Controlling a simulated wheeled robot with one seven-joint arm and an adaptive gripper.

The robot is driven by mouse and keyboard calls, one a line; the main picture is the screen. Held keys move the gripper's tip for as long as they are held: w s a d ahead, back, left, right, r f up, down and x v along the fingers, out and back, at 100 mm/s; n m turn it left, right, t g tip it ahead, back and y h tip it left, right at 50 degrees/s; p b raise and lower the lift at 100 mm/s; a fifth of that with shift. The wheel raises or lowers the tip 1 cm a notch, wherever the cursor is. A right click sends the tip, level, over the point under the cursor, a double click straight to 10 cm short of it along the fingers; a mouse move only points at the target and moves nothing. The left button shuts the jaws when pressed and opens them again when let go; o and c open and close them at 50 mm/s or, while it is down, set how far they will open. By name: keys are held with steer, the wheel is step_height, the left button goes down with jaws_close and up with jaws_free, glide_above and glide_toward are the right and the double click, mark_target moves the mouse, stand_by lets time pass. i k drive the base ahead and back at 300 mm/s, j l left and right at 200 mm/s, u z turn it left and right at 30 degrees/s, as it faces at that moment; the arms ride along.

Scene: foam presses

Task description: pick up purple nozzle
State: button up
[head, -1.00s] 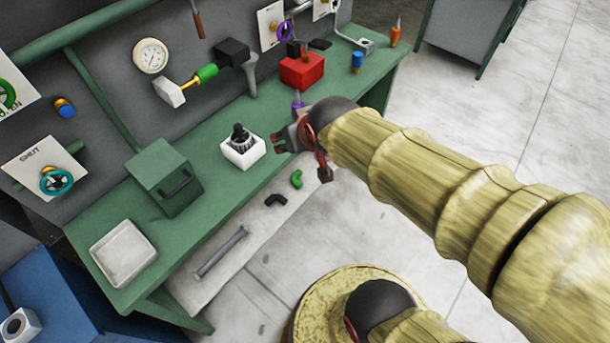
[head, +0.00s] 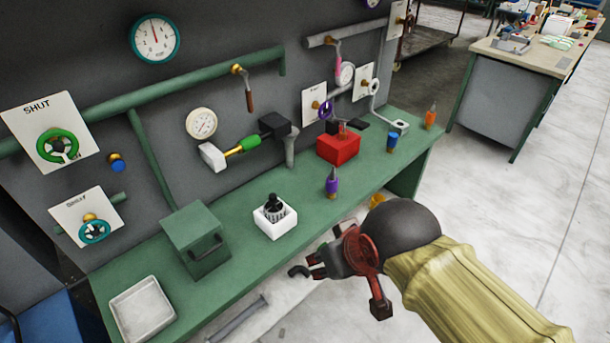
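The purple nozzle (head: 332,183) stands upright on the green bench (head: 235,215), near its front edge. It has a purple body and a dark pointed tip. My gripper (head: 312,266) is in front of the bench edge, nearer to me and below the nozzle in the picture. Its two dark fingers point left with a small gap between them, and I see nothing held. The gripper is clear of the nozzle.
A white holder (head: 275,226) with a black part stands left of the nozzle. A red box (head: 338,150) is behind it. A blue nozzle (head: 392,142) and an orange one (head: 431,117) are farther right. A green box (head: 195,238) and white tray (head: 142,308) are left.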

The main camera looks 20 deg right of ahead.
mark_target(332, 180)
steer(key=i+j+z, duration=0.15)
steer(key=j+z, duration=0.15)
steer(key=j, duration=0.2)
steer(key=j+z, duration=0.5)
steer(key=z, duration=0.85)
steer(key=i, duration=0.05)
